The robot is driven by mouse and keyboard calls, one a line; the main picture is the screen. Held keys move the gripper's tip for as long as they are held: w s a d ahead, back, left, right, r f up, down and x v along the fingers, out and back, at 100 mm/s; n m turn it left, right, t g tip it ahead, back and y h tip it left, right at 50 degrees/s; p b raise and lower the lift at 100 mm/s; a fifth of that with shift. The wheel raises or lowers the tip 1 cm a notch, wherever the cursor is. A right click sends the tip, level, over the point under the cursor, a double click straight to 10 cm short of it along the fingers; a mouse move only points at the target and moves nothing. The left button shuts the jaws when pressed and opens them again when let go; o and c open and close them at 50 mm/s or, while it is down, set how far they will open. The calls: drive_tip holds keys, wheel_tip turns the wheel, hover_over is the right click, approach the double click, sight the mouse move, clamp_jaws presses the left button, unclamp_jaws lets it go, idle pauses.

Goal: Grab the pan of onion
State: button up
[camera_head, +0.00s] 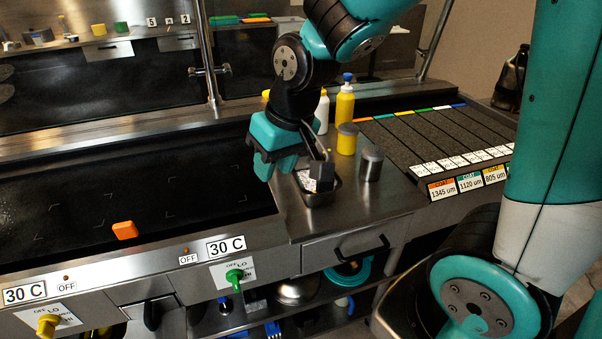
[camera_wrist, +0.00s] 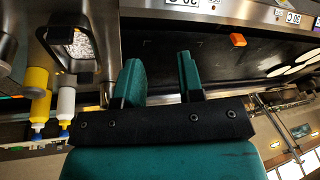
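The small metal pan (camera_head: 328,198) sits on the steel counter just right of the griddle, partly hidden behind my wrist parts. White diced pieces, apparently onion (camera_head: 306,181), lie in it. In the wrist view the pan of onion (camera_wrist: 78,43) is at the upper left, left of both fingers. My gripper (camera_head: 276,168) is beside the pan, on its griddle side, and looks higher than it. In the wrist view my gripper (camera_wrist: 159,72) has its two teal fingers apart with nothing between them. The fingers do not touch the pan.
A yellow bottle (camera_head: 345,105), a white bottle (camera_head: 322,114), a yellow shaker (camera_head: 347,142) and a metal shaker (camera_head: 371,167) stand behind and right of the pan. An orange block (camera_head: 124,230) lies on the dark griddle (camera_head: 80,200). The counter in front of the pan is clear.

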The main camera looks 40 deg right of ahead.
sight(298, 175)
drive_tip(key=w+d+f+m+t+h+p, duration=0.1)
drive_tip(key=w+d+f+m+h+p, duration=0.2)
drive_tip(key=w+d, duration=0.75)
drive_tip(key=shift+m+h, duration=0.4)
drive_tip(key=shift+m, duration=0.3)
drive_tip(key=x, duration=0.3)
drive_tip(key=d+x, duration=0.1)
drive_tip(key=x, duration=0.3)
drive_tip(key=s+p+x, duration=0.1)
drive_tip(key=x, duration=0.3)
drive_tip(key=shift+d+f, duration=0.2)
drive_tip(key=shift+d, duration=0.15)
drive_tip(key=shift+p+x, duration=1.15)
drive_tip(key=shift+x, duration=1.75)
drive_tip(key=shift+s+a, duration=0.15)
clamp_jaws()
